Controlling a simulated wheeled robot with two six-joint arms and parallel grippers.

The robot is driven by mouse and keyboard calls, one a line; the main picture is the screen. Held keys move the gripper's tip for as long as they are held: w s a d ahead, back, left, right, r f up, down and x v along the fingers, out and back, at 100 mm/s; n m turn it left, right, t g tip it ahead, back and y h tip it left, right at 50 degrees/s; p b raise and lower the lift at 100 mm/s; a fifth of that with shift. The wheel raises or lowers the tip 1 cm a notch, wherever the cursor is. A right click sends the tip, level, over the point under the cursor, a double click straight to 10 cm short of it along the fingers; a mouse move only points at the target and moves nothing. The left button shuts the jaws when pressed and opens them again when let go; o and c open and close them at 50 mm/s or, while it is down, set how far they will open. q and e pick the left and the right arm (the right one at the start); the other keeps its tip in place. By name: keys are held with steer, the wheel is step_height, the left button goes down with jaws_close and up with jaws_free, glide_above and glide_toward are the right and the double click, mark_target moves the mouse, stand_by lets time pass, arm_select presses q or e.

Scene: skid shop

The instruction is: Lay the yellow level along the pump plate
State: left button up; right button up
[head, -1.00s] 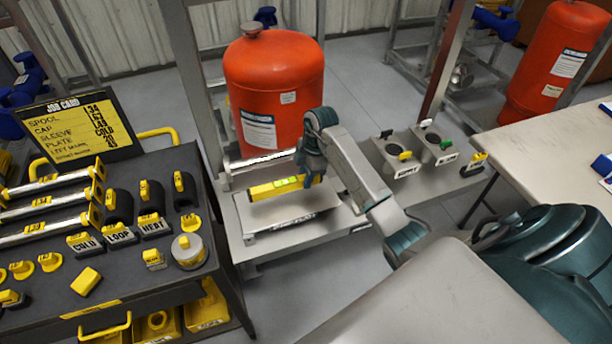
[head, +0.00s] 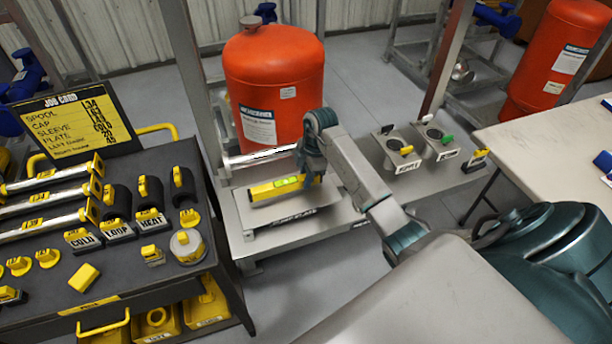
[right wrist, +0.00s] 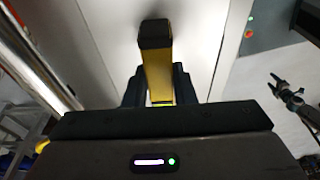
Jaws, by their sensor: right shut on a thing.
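The yellow level (head: 268,189), with a bright green vial, lies lengthwise over the grey pump plate (head: 252,215) in the head view. My right gripper (head: 309,178) is shut on the level near its right end. In the right wrist view the level (right wrist: 157,62) stands out between the two dark fingers (right wrist: 158,88), over the pale plate (right wrist: 203,45). The level is close above the plate or touching it; I cannot tell which. The plate's front edge carries a label.
A red tank (head: 275,85) stands behind the plate, with a silver pipe (head: 255,157) between. Two grey holders (head: 400,150) stand to the right on the skid. A dark cart (head: 130,262) with yellow-tagged parts is at left, a pale table (head: 545,140) at right.

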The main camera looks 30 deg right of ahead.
steer(key=shift+f, duration=0.25)
steer(key=shift+f+b, duration=0.35)
steer(key=shift+f, duration=0.05)
steer(key=shift+f, duration=0.35)
stand_by(0.5)
steer(key=o, duration=1)
steer(key=shift+c, duration=0.5)
steer(key=shift+r+p, duration=3.35)
steer(key=shift+r, duration=0.7)
